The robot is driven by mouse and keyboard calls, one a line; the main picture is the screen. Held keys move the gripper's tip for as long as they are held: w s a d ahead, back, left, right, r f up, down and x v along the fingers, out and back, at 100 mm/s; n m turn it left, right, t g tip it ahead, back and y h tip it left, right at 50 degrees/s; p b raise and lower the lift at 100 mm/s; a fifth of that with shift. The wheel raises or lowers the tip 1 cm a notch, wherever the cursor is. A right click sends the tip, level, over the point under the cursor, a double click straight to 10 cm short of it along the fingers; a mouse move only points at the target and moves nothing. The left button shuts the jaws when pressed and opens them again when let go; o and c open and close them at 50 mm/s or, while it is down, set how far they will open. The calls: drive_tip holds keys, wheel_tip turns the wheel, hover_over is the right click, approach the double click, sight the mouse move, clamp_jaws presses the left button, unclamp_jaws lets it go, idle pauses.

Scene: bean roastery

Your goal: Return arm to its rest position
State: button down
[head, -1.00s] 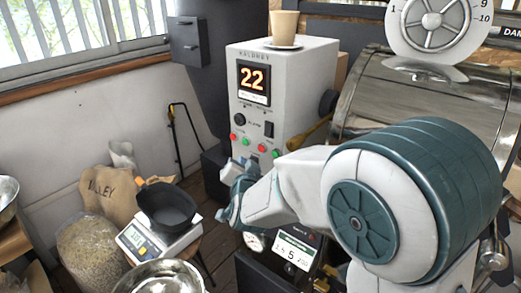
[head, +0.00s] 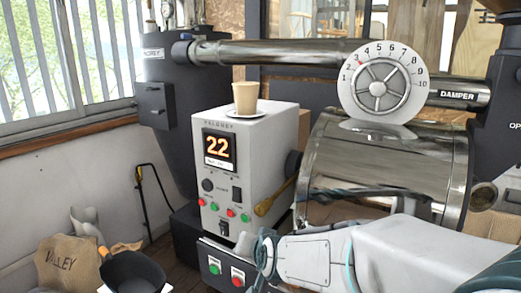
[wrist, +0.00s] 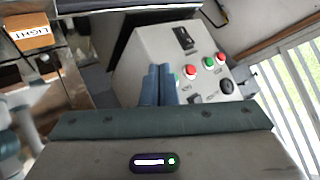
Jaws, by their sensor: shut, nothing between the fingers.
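My gripper (wrist: 158,84) shows in the wrist view with its two blue-grey fingers pressed together and nothing between them. In that view it lies in front of the white control box (wrist: 165,45) with red and green buttons. Whether it touches the box cannot be told. In the head view my white arm reaches in from the lower right, in front of the roaster drum. The control box (head: 262,160) stands left of the drum and its display reads 22.
A beige cup (head: 245,96) stands on a saucer on the control box. The roaster drum (head: 400,160) and damper dial (head: 350,90) are at right. A black pan (head: 133,272) and a sack (head: 70,262) sit at lower left. A lower panel (head: 225,268) has green and red buttons.

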drive_tip(key=s+d+n+g+h+p, duration=0.1)
drive_tip(key=s+d+g, duration=0.6)
drive_tip(key=s+d, duration=1)
drive_tip(key=s+h+p, duration=0.1)
drive_tip(key=s+h, duration=0.1)
drive_tip(key=s, duration=0.1)
drive_tip(key=shift+s+f+g+h, duration=0.2)
drive_tip(key=shift+s+g+h, duration=0.05)
drive_tip(key=shift+g+h, duration=0.15)
drive_tip(key=shift+a, duration=0.1)
